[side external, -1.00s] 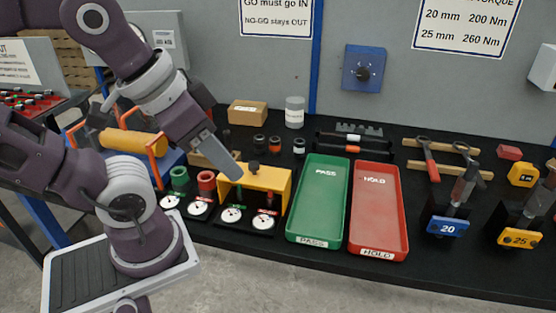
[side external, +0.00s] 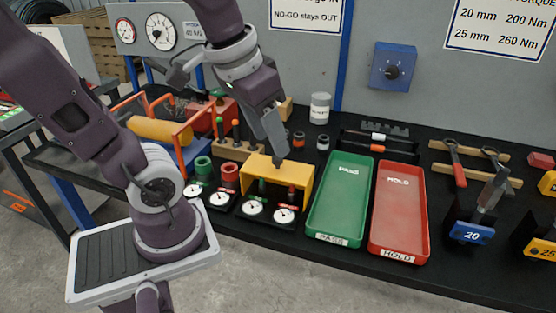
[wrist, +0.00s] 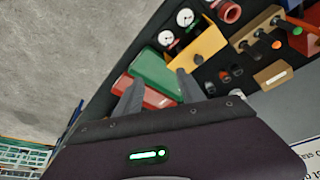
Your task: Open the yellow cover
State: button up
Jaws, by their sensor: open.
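The yellow cover (side external: 293,174) is a box-like hood standing over two dial gauges (side external: 253,208) on the black bench. It looks closed. In the side view my gripper (side external: 279,157) points down at its top, where a dark knob is mostly hidden behind the fingertips. I cannot tell whether they touch. In the wrist view the two fingers (wrist: 158,77) are spread apart with nothing between them. There the yellow cover (wrist: 205,50) lies above and right of the right finger, with a dark knob near its edge.
The green PASS tray (side external: 340,197) and red HOLD tray (side external: 400,210) lie right of the cover. Green and red rings (side external: 229,176) with more dials stand to its left. An orange-framed stand with a yellow cylinder (side external: 160,129) is further left. Small dark-and-orange parts (side external: 298,139) stand behind.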

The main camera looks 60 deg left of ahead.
aim_at(277, 177)
jog(key=w+a+f+n+g, duration=0.1)
jog(key=w+a+f, duration=0.1)
jog(key=a, duration=0.1)
jog(key=w+a+f+n+g, duration=0.1)
jog(key=w+a+f, duration=0.1)
jog(key=a, duration=0.2)
jog(key=w+a+f+n+g, duration=0.1)
jog(key=w+a+f+n, duration=0.1)
jog(key=w+a, duration=0.1)
jog(key=shift+a+f+g+h, duration=0.15)
jog(key=shift+a+g+h, duration=0.2)
jog(key=shift+a, duration=0.2)
notch_tip(277, 177, down, 7)
jog(key=shift+a+f, duration=0.15)
jog(key=shift+c, duration=0.5)
jog(key=shift+w, duration=0.1)
grip_shut()
jog(key=shift+w+a, duration=0.1)
